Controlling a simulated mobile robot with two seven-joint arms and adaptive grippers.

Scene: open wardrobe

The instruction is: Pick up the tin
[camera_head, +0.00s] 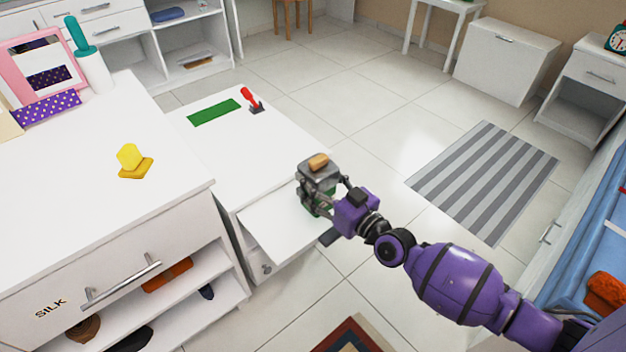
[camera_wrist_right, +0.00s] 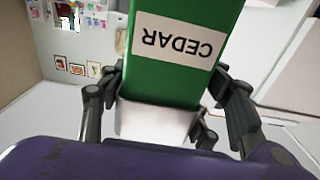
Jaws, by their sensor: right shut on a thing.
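The tin (camera_head: 319,176) is a green box with a grey metal top and a tan knob in the head view. In the right wrist view, the green tin (camera_wrist_right: 182,75) carries a white label reading CEDAR, upside down in that picture. My right gripper (camera_head: 318,192) is shut on the tin, with a finger on either side of its grey end. The tin is over the outer end of a white flap or drawer (camera_head: 275,236); I cannot tell whether it touches it. My left gripper is not in view.
A white cabinet top (camera_head: 60,165) at left holds a yellow object (camera_head: 131,160), a pink frame (camera_head: 42,70) and a white bottle (camera_head: 95,72). A low white top holds a green strip (camera_head: 214,112) and a red-handled tool (camera_head: 251,98).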

